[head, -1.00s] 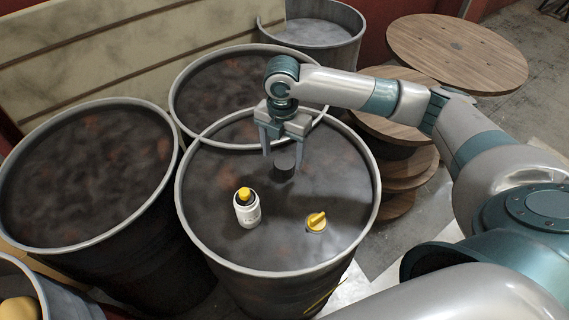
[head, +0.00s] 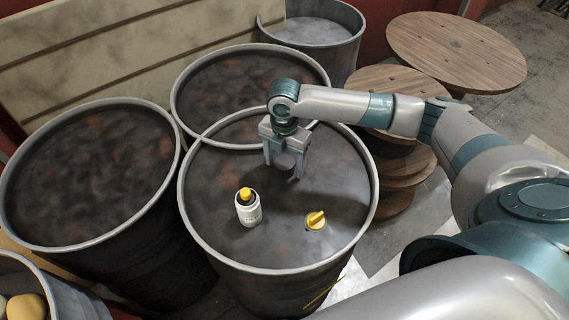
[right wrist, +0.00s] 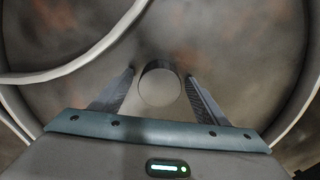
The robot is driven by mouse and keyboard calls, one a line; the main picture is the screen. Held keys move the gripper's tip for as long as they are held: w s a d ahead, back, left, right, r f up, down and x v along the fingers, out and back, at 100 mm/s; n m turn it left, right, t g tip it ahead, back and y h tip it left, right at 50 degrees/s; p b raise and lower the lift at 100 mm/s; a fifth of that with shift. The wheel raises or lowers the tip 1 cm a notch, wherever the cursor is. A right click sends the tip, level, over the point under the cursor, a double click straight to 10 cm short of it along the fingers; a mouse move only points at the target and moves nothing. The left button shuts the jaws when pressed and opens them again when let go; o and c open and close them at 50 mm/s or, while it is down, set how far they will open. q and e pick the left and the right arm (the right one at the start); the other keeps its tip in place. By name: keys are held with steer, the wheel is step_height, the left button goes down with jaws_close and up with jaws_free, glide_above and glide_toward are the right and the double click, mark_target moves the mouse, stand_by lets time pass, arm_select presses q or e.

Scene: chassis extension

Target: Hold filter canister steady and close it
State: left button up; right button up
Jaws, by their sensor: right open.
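A short dark grey cylinder (head: 286,160), which looks like the filter canister, stands on the dark top of the front drum. My right gripper (head: 283,171) is open above it, with one finger on each side. In the right wrist view, the cylinder's round grey end (right wrist: 160,86) lies between the two fingertips (right wrist: 160,75), with gaps visible at both sides. My left gripper is not in view.
A white bottle with a yellow top (head: 247,207) stands on the front drum (head: 282,271), left of the yellow cap. Other drums (head: 88,172) stand to the left and behind. Wooden spools (head: 456,50) stand at the right. The drum top's front is clear.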

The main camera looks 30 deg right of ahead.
mark_target(288, 161)
steer(key=c, duration=1.1)
steer(key=shift+r, duration=0.1)
steer(key=shift+r+b, duration=0.35)
steer(key=shift+r, duration=0.15)
steer(key=r, duration=0.1)
steer(key=r+b, duration=0.1)
steer(key=d+r, duration=0.1)
steer(key=shift+s+r, duration=0.1)
steer(key=shift+s, duration=0.15)
steer(key=s+d+r+b, duration=0.3)
steer(key=s+d+r, duration=0.3)
steer(key=d, duration=0.2)
steer(key=shift+s+d+r, duration=0.15)
steer(key=shift+d+r, duration=0.15)
